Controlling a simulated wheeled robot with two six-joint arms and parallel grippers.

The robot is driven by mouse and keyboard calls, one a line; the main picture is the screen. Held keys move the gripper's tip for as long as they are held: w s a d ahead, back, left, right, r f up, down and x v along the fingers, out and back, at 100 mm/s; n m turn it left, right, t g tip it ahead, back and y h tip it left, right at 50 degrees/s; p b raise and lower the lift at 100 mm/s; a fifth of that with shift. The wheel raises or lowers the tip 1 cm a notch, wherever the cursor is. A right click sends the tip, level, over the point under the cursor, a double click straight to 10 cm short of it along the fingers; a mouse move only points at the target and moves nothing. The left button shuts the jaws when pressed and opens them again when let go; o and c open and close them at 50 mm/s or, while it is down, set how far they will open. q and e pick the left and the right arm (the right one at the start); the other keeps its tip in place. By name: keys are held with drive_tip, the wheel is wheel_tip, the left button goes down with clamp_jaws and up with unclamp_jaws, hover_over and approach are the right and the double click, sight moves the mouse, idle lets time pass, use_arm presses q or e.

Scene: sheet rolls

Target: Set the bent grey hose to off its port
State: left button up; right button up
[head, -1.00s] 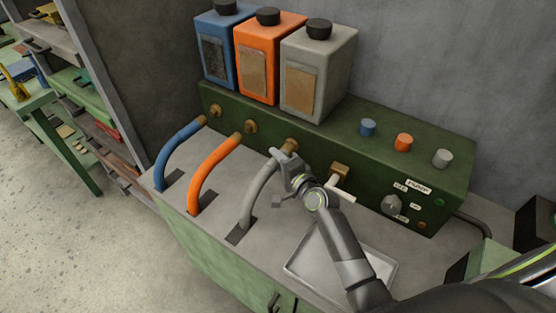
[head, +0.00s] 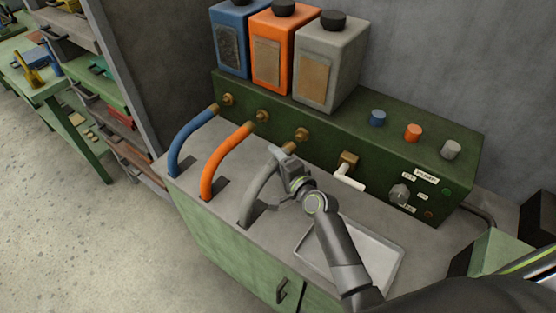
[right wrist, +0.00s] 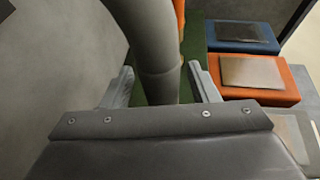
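The bent grey hose (head: 259,188) rises from a dark slot in the bench top, its brass end (head: 288,148) in front of the rightmost brass port (head: 302,134). A small gap seems to show between end and port. My right gripper (head: 284,163) is at the upper part of the hose, partly hiding it. My left gripper is not in view.
A blue hose (head: 186,140) and an orange hose (head: 217,160) stand left of the grey one. The green pump box (head: 350,135) carries blue, orange and grey bottles. A shallow metal tray (head: 375,272) lies on the bench under my right arm.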

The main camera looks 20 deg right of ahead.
drive_tip(key=shift+d, duration=0.15)
drive_tip(key=shift+s+d, duration=0.15)
drive_tip(key=shift+s, duration=0.4)
drive_tip(key=b+v, duration=0.2)
drive_tip(key=v, duration=1.4)
drive_tip(key=shift+r+b, duration=0.15)
drive_tip(key=shift+b, duration=0.15)
drive_tip(key=shift+s, duration=0.1)
